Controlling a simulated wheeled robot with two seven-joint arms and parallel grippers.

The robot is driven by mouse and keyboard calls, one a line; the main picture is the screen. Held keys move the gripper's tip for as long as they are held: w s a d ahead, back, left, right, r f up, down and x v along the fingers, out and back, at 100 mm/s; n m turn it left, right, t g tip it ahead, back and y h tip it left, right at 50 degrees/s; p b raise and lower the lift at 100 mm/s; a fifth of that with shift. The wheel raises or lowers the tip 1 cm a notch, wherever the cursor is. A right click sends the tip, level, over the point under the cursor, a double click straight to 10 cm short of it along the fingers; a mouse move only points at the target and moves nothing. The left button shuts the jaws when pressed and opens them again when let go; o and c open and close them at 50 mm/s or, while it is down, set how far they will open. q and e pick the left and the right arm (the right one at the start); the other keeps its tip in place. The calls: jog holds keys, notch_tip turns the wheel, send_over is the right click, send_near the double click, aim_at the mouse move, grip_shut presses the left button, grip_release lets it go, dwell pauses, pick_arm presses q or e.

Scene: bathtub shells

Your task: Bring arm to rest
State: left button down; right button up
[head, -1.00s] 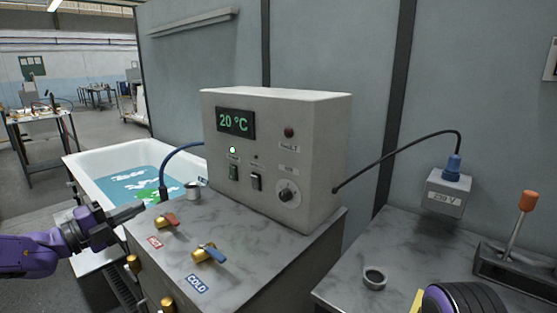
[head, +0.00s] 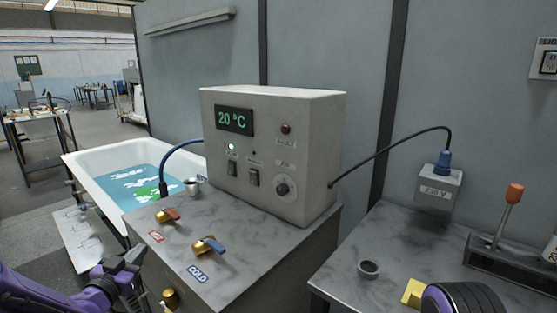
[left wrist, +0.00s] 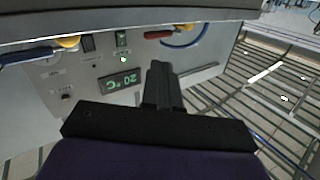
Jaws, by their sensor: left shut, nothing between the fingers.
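My left gripper (head: 132,262) is in the lower left of the head view, low in front of the counter with the taps. In the left wrist view its dark fingers (left wrist: 160,85) are together with nothing between them. It is clear of the red-handled tap (head: 167,215) and the blue-handled tap (head: 208,245). My right gripper is not in view; a purple and black part of my own body shows at the bottom right of the head view.
A control box (head: 270,155) reading 20 °C stands on the marbled counter (head: 235,268). A white bathtub (head: 90,158) with water is behind left.

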pick_arm(q)
jog(key=s+d+f+n+g+y, duration=0.1)
jog(key=s+f+n+g+y, duration=0.4)
jog(key=f, duration=0.9)
jog(key=s+d+f+n+g, duration=0.1)
jog(key=s+f+g, duration=0.2)
jog(key=s+f, duration=0.3)
jog(key=s+d+f+n+g, duration=0.1)
jog(key=s+f, duration=0.6)
jog(key=s, duration=1)
jog(key=s+d+f+n+g, duration=0.2)
jog(key=s+f+g, duration=0.3)
jog(key=s, duration=0.6)
jog(key=shift+s+f+n+g, duration=0.2)
jog(key=shift+f+n+g, duration=0.1)
jog(key=shift+f, duration=0.65)
jog(key=shift+w, duration=0.1)
